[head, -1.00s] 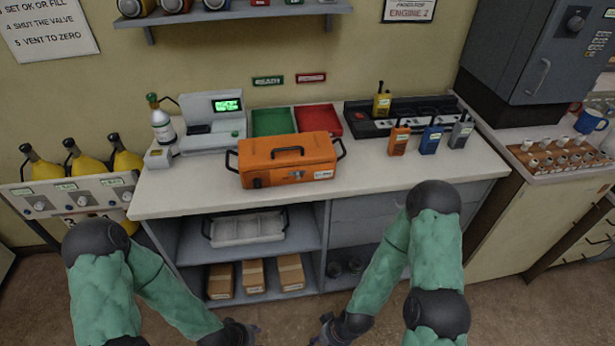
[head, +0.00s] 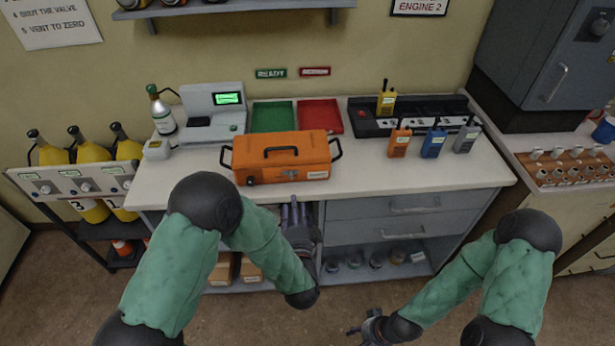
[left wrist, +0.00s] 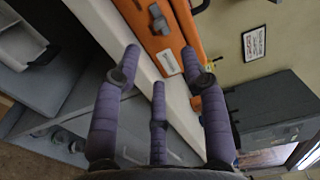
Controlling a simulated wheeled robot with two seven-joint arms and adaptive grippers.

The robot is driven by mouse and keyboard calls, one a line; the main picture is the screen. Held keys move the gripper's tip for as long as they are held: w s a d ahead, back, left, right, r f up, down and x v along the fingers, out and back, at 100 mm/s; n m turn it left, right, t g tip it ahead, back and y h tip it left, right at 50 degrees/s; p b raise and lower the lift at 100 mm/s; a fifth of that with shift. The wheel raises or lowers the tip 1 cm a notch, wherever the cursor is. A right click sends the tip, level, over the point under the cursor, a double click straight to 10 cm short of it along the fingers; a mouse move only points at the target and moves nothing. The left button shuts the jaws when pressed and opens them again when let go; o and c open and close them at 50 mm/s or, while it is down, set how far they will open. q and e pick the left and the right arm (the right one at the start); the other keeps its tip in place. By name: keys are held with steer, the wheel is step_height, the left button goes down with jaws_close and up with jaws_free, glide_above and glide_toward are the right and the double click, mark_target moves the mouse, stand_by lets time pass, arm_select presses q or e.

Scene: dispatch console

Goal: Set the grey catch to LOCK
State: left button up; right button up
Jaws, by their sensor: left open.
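The orange case (head: 283,157) sits upright on the counter with its dark handle on top. A small dark round fitting (head: 250,180) shows low on its front left. My left gripper (head: 295,208) is open and empty, just below the counter's front edge, in front of the case. Its spread purple fingers (left wrist: 159,62) point toward the case. My right gripper (head: 362,332) is low over the floor, small and unclear.
The counter's front edge (head: 400,199) lies between my left gripper and the case. Orange, blue and grey radios stand at right near the dark charger (head: 420,112). Green (head: 272,117) and red trays lie behind the case. The counter front right of the case is clear.

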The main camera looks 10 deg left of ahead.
mark_target(291, 178)
arm_select(q)
steer(key=b+x, duration=0.2)
steer(key=x, duration=0.8)
steer(key=shift+w+a, duration=0.15)
steer(key=shift+w, duration=0.15)
steer(key=shift+c, duration=0.3)
jaws_close()
